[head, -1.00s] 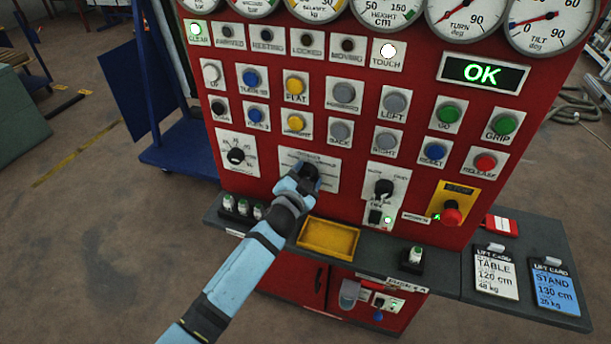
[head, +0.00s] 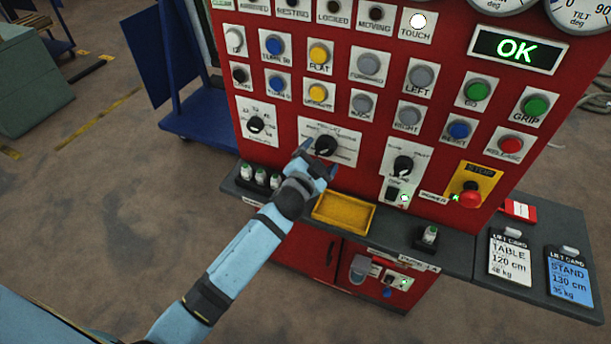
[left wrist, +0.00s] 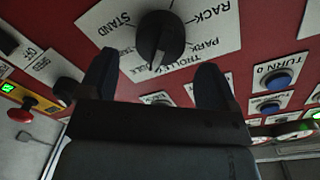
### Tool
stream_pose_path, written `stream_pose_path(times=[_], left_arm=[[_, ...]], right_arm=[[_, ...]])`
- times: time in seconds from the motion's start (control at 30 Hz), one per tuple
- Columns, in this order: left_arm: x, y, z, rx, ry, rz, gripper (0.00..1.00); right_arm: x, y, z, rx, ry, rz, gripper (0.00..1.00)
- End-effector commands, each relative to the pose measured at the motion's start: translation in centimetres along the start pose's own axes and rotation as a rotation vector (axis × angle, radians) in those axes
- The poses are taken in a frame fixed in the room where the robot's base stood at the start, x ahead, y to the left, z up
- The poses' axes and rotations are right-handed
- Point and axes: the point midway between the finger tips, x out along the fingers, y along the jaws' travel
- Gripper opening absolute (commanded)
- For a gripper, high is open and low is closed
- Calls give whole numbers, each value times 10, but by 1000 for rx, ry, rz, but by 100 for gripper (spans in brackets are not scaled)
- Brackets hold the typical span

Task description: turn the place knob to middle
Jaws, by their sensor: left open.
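The place knob (head: 326,145) is a black rotary knob on a white label plate, on the red panel's lower middle. In the left wrist view the knob (left wrist: 162,38) shows large, with STAND, RACK, PARK and TROLLEY printed around it. A pale mark on it points toward the lower edge of that picture, near the PARK and TROLLEY words. My left gripper (head: 319,157) is open, its fingers apart just below and in front of the knob, with nothing between them. The fingers (left wrist: 157,62) appear either side of the knob's lower part in the wrist view. My right gripper is not shown.
Another black knob (head: 256,124) is to the left and a third (head: 403,165) to the right. A yellow tray (head: 343,212) sits on the grey shelf below. A red stop button (head: 469,198) is at the right. Rows of buttons are above.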

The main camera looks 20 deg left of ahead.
Motion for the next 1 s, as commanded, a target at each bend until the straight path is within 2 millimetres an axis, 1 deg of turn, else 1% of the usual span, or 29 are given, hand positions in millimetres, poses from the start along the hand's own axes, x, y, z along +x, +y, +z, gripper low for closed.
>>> stream_pose_path(times=[0.03, 0.2, 0.3, 0.4, 0.5, 0.6, 1.0], left_arm=[[-14, 2, 2, 0, -1, 1, 83], [-54, 2, 2, 0, -1, 1, 83], [-73, 1, 2, 0, -1, 1, 83], [-87, 1, 1, 0, -1, 1, 83], [-95, 1, 1, 0, 0, 0, 83], [-99, 0, 0, 1, 1, 0, 83], [-100, 0, 0, 1, 1, 0, 83]], right_arm=[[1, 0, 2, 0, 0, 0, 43], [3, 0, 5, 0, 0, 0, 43], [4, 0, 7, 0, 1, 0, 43], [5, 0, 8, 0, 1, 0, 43], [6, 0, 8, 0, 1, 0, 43], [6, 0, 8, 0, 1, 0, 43], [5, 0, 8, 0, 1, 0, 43]])
